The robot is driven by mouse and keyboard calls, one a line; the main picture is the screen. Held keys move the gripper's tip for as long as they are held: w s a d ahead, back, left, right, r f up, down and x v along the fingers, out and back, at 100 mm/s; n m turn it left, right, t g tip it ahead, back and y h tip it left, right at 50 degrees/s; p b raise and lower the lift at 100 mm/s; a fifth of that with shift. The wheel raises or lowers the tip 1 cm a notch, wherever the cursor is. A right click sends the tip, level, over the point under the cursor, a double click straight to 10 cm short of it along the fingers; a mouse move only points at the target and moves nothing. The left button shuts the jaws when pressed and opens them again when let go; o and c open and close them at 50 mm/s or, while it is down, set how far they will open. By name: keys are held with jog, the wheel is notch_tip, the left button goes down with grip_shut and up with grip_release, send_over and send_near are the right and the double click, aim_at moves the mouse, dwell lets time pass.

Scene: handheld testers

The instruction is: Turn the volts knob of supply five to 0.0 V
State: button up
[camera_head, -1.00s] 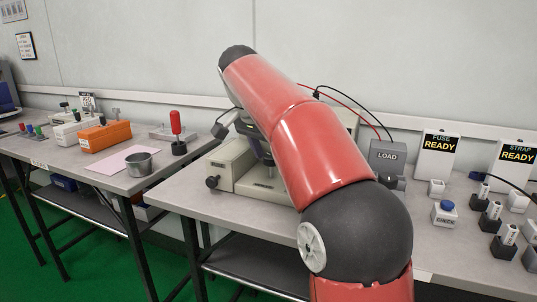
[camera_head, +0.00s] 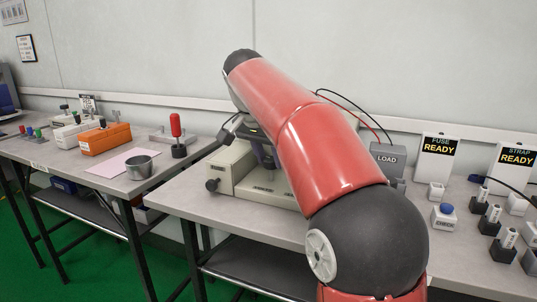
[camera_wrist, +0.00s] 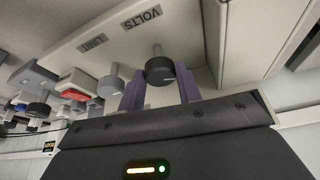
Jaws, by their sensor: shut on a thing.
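In the wrist view, the volts knob (camera_wrist: 160,72) is a dark round knob with a pale pointer mark on a light shaft, beside the VOLTS label (camera_wrist: 141,18) on a beige panel. My gripper (camera_wrist: 160,80) has its purple fingers on either side of this knob and is shut on it. In the head view, the beige supply (camera_head: 236,166) stands on the middle bench, partly behind my red arm. My gripper (camera_head: 264,155) shows only in part there. The supply's number and its voltage reading cannot be seen.
In the head view, a grey LOAD box (camera_head: 388,160) with red and black leads stands right of my arm.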

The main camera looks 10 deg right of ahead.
jog(key=n, duration=0.1)
jog(key=n+y+p, duration=0.1)
jog(key=n, duration=0.1)
jog(key=n+t+y, duration=0.1)
jog(key=n, duration=0.1)
jog(key=shift+s+d+r+p, duration=0.1)
jog(key=shift+s+d+p, duration=0.05)
jog(key=shift+d+p, duration=0.15)
jog(key=n+y+p, duration=0.1)
jog(key=n, duration=0.2)
jog(key=n+y+p, duration=0.1)
jog(key=n, duration=0.2)
jog(key=shift+d+n+p, duration=0.2)
jog(key=shift+n+p, duration=0.1)
jog(key=shift+p, duration=0.1)
jog(key=n+y+p, duration=0.1)
jog(key=n, duration=0.1)
jog(key=n+y, duration=0.1)
jog(key=n, duration=0.2)
jog(key=shift+d+g+p, duration=0.2)
jog(key=shift+g+p, duration=0.2)
jog(key=n, duration=0.1)
jog(key=n+g+y, duration=0.1)
jog(key=n, duration=0.3)
jog(key=shift+w, duration=0.25)
jog(key=shift+n+g, duration=0.3)
jog(key=shift+n, duration=0.1)
jog(key=o, duration=1)
jog(key=shift+d+y, duration=0.1)
jog(key=shift+y, duration=0.2)
